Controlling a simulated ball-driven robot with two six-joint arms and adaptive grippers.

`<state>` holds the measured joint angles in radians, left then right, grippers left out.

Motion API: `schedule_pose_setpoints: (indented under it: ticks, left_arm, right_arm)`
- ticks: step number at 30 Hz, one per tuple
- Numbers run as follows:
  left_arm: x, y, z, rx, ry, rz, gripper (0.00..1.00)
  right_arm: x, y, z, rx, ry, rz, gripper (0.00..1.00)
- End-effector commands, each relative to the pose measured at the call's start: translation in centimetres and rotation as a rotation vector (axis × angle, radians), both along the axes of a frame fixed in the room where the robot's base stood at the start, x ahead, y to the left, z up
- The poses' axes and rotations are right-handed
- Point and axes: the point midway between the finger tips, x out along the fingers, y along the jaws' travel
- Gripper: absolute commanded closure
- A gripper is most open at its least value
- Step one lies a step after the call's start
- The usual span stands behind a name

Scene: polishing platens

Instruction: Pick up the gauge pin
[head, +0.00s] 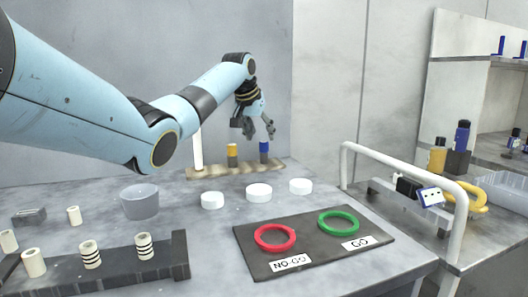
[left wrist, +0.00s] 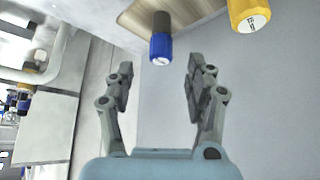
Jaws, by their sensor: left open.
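Two handled pins stand upright in a pale wooden rack (head: 210,173) at the back of the table. One has a blue top (head: 264,147), the other a yellow top (head: 232,149); I cannot tell which is meant as the gauge pin. My left gripper (head: 259,135) is open and empty, just above the blue-topped pin. In the left wrist view the blue top (left wrist: 161,48) lies ahead between the open fingertips (left wrist: 160,70), apart from them. My right gripper is not in view.
A white post (head: 197,148) rises at the rack's left end. White discs (head: 259,192), a dark mat (head: 310,245) with red (head: 274,237) and green (head: 338,222) rings, a grey cup (head: 140,202) and a rack of white cylinders (head: 120,265) stand nearer. A white rail (head: 400,165) is at right.

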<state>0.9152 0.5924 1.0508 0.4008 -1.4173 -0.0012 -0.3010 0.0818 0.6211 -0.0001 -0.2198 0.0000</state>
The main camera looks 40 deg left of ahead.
Motion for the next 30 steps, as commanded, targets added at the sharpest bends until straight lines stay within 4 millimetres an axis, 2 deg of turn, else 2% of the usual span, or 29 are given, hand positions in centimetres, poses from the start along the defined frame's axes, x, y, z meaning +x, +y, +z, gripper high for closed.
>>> schedule_pose_setpoints:
  ticks: [9,20,30]
  left_arm:
    - [2.3,0.8,-3.7,-0.004,0.002,0.001,0.45]
    - [2.7,1.0,-4.2,0.0,0.001,0.001,0.46]
    - [2.7,1.0,-4.2,0.0,0.001,0.001,0.91]
  right_arm:
    - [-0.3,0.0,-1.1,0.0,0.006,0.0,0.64]
    - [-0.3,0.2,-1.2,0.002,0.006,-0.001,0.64]
    - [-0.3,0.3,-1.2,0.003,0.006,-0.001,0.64]
